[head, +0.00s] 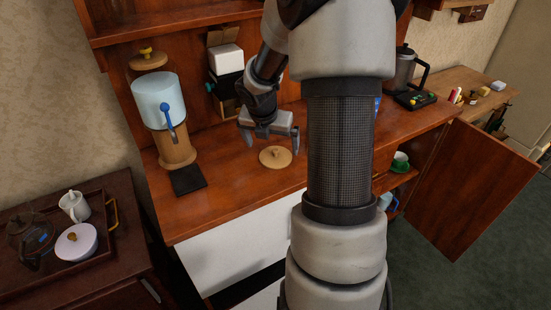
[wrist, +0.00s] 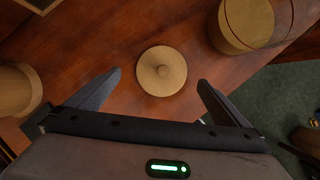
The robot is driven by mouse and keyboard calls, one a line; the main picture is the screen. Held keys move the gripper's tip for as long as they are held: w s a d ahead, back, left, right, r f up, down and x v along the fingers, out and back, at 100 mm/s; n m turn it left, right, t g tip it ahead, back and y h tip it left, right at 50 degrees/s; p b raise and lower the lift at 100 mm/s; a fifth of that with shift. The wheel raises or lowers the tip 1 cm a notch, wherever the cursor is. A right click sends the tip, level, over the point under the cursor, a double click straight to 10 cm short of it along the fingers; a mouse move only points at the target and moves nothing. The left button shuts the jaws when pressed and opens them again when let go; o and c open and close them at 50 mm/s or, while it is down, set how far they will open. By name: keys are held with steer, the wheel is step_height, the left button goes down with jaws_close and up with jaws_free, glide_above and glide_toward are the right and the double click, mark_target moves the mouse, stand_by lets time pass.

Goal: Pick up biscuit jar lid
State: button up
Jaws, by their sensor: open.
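The biscuit jar lid (head: 275,157) is a round, pale wooden disc with a small knob. It lies flat on the wooden counter, and it also shows in the wrist view (wrist: 161,71). My gripper (head: 272,144) is open and empty, pointing down above the lid. In the wrist view the lid appears between and just beyond my two fingertips (wrist: 160,80), apart from both. A clear round jar (wrist: 248,22) with a pale wooden-coloured bottom stands to the right of the lid in the wrist view. My arm seems to hide it in the head view.
A drinks dispenser (head: 158,105) on a wooden stand is left of the lid, with a dark mat (head: 188,179) before it. A dark coffee maker (head: 404,70) stands at the right. An open cabinet door (head: 474,190) juts out at right. Counter around the lid is mostly clear.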

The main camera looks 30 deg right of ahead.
mark_target(275, 152)
steer(key=b+x, duration=0.1)
steer(key=x, duration=0.3)
steer(key=shift+s+d+f, duration=0.1)
steer(key=shift+f, duration=0.2)
steer(key=c, duration=1.1)
steer(key=shift+r, duration=0.1)
